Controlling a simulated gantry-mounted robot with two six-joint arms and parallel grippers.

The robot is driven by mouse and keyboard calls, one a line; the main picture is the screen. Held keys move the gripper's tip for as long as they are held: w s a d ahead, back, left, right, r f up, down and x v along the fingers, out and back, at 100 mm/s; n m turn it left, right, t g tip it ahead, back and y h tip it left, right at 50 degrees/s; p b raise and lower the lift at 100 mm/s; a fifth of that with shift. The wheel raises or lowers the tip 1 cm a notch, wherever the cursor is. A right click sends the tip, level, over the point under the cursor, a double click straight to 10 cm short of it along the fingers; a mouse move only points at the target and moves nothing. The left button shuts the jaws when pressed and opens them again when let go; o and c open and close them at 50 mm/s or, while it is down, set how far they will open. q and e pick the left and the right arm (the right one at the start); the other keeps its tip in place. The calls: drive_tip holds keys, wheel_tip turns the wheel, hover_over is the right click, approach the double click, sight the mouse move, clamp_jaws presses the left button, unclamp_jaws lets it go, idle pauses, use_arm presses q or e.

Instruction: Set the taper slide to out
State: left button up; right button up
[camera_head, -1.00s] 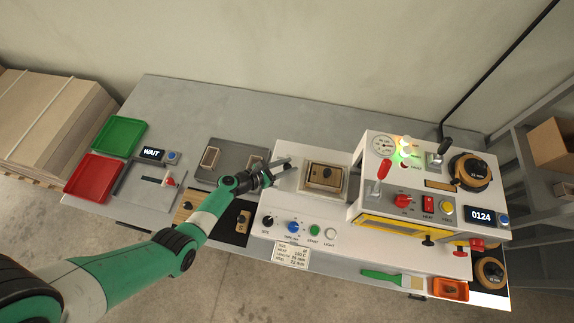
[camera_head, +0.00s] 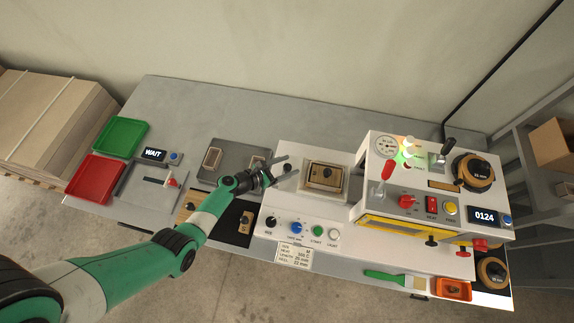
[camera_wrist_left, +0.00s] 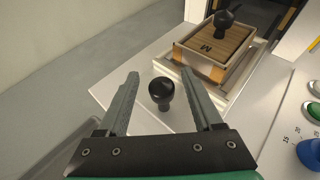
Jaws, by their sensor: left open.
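A black ball knob (camera_wrist_left: 161,90) stands on the white machine top, likely the taper slide's handle; no label for it is readable. My left gripper (camera_wrist_left: 160,74) is open, with one finger on each side of the knob and gaps showing between. In the head view the left gripper (camera_head: 286,169) is at the left end of the white machine, beside the wooden block. The knob (camera_head: 288,168) shows small between the fingers there. How high the fingers are relative to the knob is hard to tell. My right gripper is not in view.
A wooden block (camera_wrist_left: 215,45) with a black knob sits in a frame close by on the right. A control panel (camera_head: 305,232) with knobs and buttons is in front. A raised white unit (camera_head: 430,185) with levers stands to the right. Red (camera_head: 95,178) and green trays lie far left.

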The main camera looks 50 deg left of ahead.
use_arm(q)
drive_tip(key=p+v, duration=0.4)
drive_tip(key=v, duration=0.7)
drive_tip(key=shift+s+r+p, duration=0.2)
drive_tip(key=shift+s+p, duration=0.05)
drive_tip(key=shift+p, duration=0.15)
